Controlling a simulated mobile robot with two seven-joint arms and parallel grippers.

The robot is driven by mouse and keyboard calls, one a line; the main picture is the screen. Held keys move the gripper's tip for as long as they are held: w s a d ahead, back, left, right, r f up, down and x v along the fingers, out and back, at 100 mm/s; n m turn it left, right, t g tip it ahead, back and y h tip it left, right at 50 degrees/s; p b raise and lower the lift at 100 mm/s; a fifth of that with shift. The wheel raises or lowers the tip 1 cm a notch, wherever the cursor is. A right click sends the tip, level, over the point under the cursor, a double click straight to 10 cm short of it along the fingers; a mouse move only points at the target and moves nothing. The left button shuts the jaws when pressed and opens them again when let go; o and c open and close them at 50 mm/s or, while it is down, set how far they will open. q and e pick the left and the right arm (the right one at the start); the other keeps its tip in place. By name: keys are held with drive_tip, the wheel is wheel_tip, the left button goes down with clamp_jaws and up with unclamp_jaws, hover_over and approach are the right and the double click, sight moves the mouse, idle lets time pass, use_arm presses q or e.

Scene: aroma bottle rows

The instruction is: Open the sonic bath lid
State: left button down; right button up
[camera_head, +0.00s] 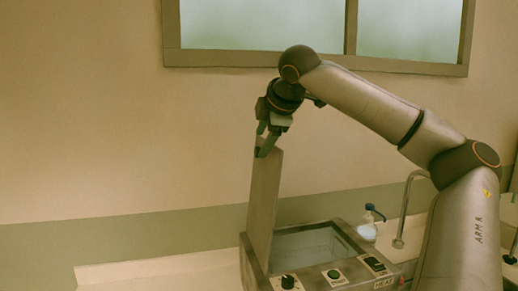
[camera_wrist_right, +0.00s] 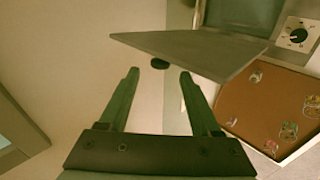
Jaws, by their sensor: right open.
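The sonic bath (camera_head: 342,238) is a grey box with a basin showing open in the head view. Its flat grey lid (camera_head: 264,205) stands upright along the bath's left side. My right gripper (camera_head: 264,152) is at the top of the lid, pointing down. In the right wrist view the lid (camera_wrist_right: 200,48) lies ahead of the fingers, and a small dark knob (camera_wrist_right: 160,63) shows at its edge. The right fingers (camera_wrist_right: 159,76) are apart on either side of the knob, with nothing visibly clamped. My left gripper is not in view.
A dial (camera_head: 288,282) and buttons are on the bath's front panel. A blue-topped bottle (camera_head: 367,228) and a curved tap (camera_head: 405,215) stand right of the bath. A brown tray (camera_wrist_right: 250,108) with several small coloured items shows in the wrist view. The counter at left is clear.

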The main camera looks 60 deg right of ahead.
drive_tip(key=v, duration=0.8)
drive_tip(key=shift+f, duration=0.15)
